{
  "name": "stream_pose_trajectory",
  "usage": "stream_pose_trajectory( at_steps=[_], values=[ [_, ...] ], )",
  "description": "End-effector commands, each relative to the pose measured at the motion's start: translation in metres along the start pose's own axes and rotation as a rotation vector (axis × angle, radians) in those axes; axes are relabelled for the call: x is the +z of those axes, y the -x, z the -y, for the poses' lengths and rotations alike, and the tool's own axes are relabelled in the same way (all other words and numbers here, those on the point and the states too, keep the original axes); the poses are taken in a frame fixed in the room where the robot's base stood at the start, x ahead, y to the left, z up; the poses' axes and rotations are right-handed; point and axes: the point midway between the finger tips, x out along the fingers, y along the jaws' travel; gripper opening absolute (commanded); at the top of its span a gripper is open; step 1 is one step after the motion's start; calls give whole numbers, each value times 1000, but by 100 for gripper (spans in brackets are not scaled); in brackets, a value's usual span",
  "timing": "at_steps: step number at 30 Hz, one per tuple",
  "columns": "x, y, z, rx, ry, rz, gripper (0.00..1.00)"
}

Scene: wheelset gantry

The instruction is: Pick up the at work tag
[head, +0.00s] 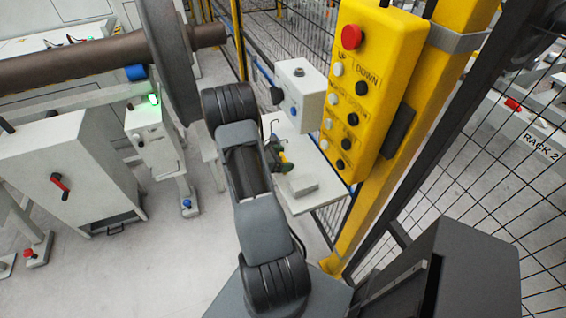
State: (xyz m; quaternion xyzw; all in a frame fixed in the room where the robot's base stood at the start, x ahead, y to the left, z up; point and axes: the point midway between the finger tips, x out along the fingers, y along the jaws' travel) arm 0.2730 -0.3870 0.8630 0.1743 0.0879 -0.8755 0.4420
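I cannot make out an at work tag for certain. A small green and yellow item (284,163) lies on or just above a white shelf table (318,203), right of my arm. It is too small and too covered to tell whether it is the tag. A flat pale grey block (299,187) lies on the same table in front of it. A thin dark hook shape stands behind the green item. My arm rises through the middle of the head view and hides the left part of the table. My gripper does not show clearly anywhere.
A yellow push-button box (372,75) with a red button hangs on a yellow post (366,225) right of the table. A grey box (300,92) is above the table. Mesh fencing (480,180) stands at the right. A wheelset axle (75,62) and cabinet (65,175) are left.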

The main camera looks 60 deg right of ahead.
Motion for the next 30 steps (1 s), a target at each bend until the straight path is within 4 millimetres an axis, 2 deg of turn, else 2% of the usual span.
stream_pose_trajectory(
  at_steps=[2,14,24,30],
  values=[
    [0,0,0,0,0,0,77],
    [0,0,0,0,0,0,39],
    [3,1,0,0,0,1,37],
    [21,9,-1,3,-6,1,37]
  ],
)
